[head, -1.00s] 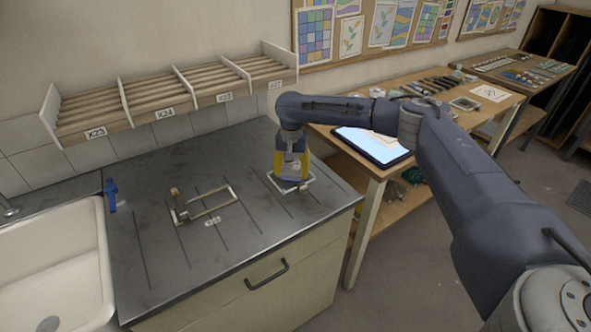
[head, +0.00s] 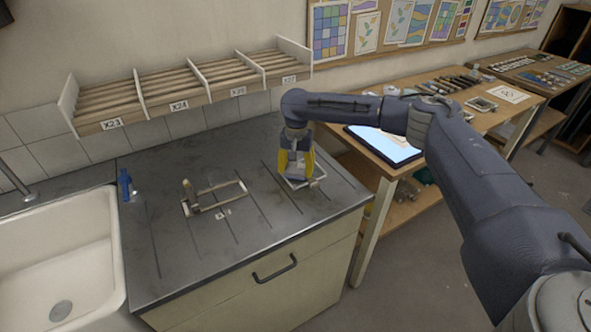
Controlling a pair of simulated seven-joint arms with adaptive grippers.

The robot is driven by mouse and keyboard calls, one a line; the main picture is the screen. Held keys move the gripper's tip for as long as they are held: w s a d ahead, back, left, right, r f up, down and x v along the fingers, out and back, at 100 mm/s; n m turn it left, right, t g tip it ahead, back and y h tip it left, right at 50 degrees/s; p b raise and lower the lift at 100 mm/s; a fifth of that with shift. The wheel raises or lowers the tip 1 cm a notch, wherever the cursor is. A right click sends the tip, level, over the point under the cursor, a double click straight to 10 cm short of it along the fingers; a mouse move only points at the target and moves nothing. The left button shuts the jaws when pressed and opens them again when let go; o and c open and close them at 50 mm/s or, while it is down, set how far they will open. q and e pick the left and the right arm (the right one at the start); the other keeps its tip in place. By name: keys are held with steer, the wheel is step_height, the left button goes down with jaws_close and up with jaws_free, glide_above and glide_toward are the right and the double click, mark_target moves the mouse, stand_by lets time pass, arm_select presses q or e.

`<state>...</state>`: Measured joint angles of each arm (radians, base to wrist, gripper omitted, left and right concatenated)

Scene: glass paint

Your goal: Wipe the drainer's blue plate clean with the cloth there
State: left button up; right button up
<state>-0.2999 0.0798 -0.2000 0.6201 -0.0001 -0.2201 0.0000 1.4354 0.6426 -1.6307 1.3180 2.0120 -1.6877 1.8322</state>
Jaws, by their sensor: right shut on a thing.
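My right gripper (head: 298,177) points down over the right part of the dark metal worktop (head: 250,240). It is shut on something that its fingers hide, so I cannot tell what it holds. Its tips are at a pale wire frame (head: 314,185) on the worktop. Whether they touch the frame is unclear. I cannot make out a blue plate or a cloth. A small upright blue object (head: 125,185) stands by the sink, too small to identify. My left gripper is not in view.
A second pale frame (head: 228,205) with a small post lies mid-worktop. A white sink (head: 105,235) is at left. A labelled slatted wall rack (head: 165,108) hangs behind. A wooden table (head: 400,168) with a lit tablet (head: 392,148) is at right. The front worktop is mostly clear.

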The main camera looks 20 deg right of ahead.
steer(key=shift+w+d+f, duration=0.1)
steer(key=shift+w+d, duration=0.05)
steer(key=shift+d, duration=1.2)
steer(key=shift+w+d, duration=0.1)
steer(key=shift+d, duration=1.25)
steer(key=shift+s+a, duration=0.1)
steer(key=shift+a, duration=1.4)
steer(key=shift+a, duration=0.15)
steer(key=shift+s+a, duration=0.15)
steer(key=shift+a, duration=0.55)
steer(key=shift+s+a, duration=0.1)
steer(key=shift+a, duration=0.6)
steer(key=shift+w+d, duration=0.2)
steer(key=shift+d, duration=1.2)
steer(key=shift+d, duration=0.15)
